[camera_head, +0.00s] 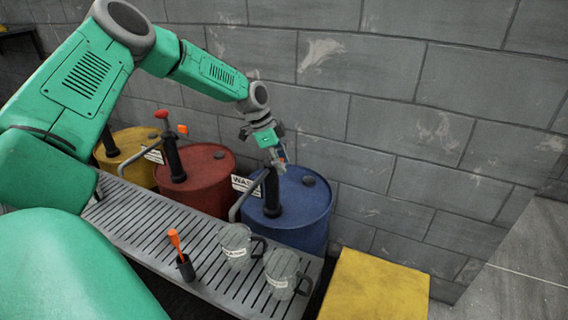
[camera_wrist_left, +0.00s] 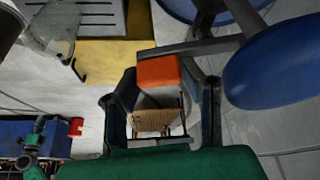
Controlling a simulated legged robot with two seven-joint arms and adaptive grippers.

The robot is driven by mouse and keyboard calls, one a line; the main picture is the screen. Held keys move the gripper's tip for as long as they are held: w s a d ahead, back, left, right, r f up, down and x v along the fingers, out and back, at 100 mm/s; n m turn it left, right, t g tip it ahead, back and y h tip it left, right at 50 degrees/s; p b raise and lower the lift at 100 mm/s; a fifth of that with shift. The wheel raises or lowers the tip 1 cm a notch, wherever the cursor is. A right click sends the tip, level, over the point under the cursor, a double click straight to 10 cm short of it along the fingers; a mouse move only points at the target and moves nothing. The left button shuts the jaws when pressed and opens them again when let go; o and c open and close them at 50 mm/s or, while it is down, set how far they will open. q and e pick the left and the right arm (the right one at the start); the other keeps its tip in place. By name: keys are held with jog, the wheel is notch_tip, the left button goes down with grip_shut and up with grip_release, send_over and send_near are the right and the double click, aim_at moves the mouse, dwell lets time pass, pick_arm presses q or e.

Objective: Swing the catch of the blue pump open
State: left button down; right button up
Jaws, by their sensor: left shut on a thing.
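The blue drum (camera_head: 300,208) stands against the wall at the right end of the drum row. Its dark pump (camera_head: 271,195) rises from the lid, with a grey spout bent to the left. My left gripper (camera_head: 277,158) is at the top of this pump and hides much of it. In the left wrist view, the orange catch (camera_wrist_left: 157,72) sits between the fingers of my left gripper (camera_wrist_left: 160,98), which is shut on it. A grey bar runs from the catch to the right. The large blue knob (camera_wrist_left: 285,62) is beside the right finger. My right gripper is in neither view.
A red drum (camera_head: 204,180) and a yellow drum (camera_head: 130,148) with pumps stand to the left. On the slatted grate (camera_head: 145,222) are two clear jugs (camera_head: 236,245) (camera_head: 282,272) and an orange-handled tool (camera_head: 175,240) in a black holder. A yellow block (camera_head: 375,290) stands front right.

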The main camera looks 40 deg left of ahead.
pick_arm(q)
jog(key=shift+a+r, duration=0.1)
jog(key=shift+a, duration=0.1)
jog(key=c, duration=1.2)
grip_release()
jog(key=shift+o, duration=0.8)
jog(key=shift+a, duration=0.1)
notch_tip(320, 180, up, 10)
jog(key=shift+w+f, duration=0.1)
jog(key=shift+f, duration=0.1)
